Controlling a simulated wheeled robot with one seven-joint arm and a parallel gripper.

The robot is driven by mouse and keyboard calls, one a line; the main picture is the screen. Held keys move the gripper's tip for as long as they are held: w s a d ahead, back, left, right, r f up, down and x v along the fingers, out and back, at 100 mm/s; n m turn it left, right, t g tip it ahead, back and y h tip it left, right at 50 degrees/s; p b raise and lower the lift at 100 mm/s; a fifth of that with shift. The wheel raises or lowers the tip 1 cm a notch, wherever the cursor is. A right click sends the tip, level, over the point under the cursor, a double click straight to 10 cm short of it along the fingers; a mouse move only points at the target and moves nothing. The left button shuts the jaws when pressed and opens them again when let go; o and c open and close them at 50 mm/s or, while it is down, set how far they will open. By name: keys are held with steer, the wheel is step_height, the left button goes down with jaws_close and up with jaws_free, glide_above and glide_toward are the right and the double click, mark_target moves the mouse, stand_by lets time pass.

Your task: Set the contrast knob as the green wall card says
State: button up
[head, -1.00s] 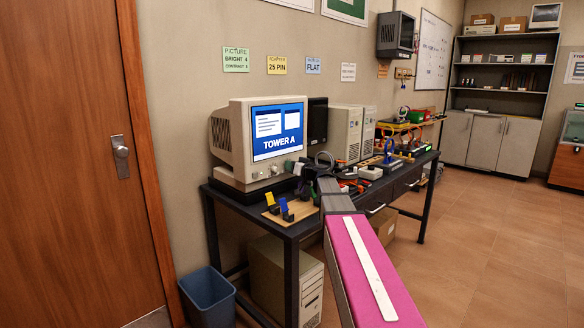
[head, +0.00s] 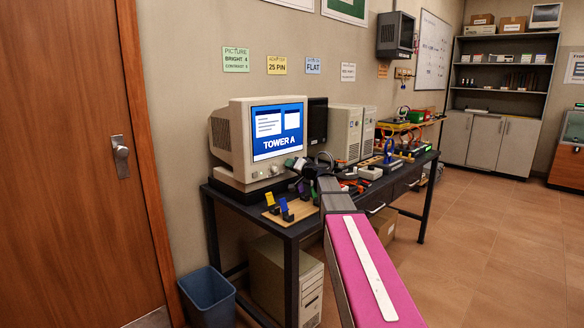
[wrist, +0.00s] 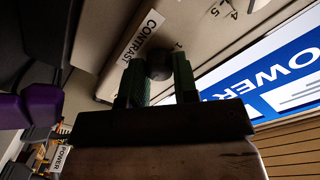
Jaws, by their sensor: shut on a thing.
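The green wall card (head: 236,60) reads "PICTURE", "BRIGHT 4" and a "CONTRAST" line whose number is too small to read surely. The beige monitor (head: 236,135) stands on the desk with "TOWER A" on its screen. In the wrist view, the dark round contrast knob (wrist: 158,67) sits beside the "CONTRAST" label (wrist: 143,33), with printed scale numbers including 4 and 5. My gripper (wrist: 159,75) is shut on this knob, one green finger on each side. In the head view my gripper (head: 292,164) is at the monitor's lower front; the knob is hidden there.
A wooden board with coloured holders (head: 290,212) lies at the desk's front left, below my gripper. Two beige towers (head: 346,133) and loose parts stand to the right on the desk. A blue bin (head: 208,298) is on the floor. The right-hand floor is clear.

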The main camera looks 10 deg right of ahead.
steer(key=o, duration=0.9)
steer(key=shift+s+d, duration=0.1)
steer(key=v, duration=1)
steer(key=shift+s+d, duration=0.1)
steer(key=shift+s, duration=0.15)
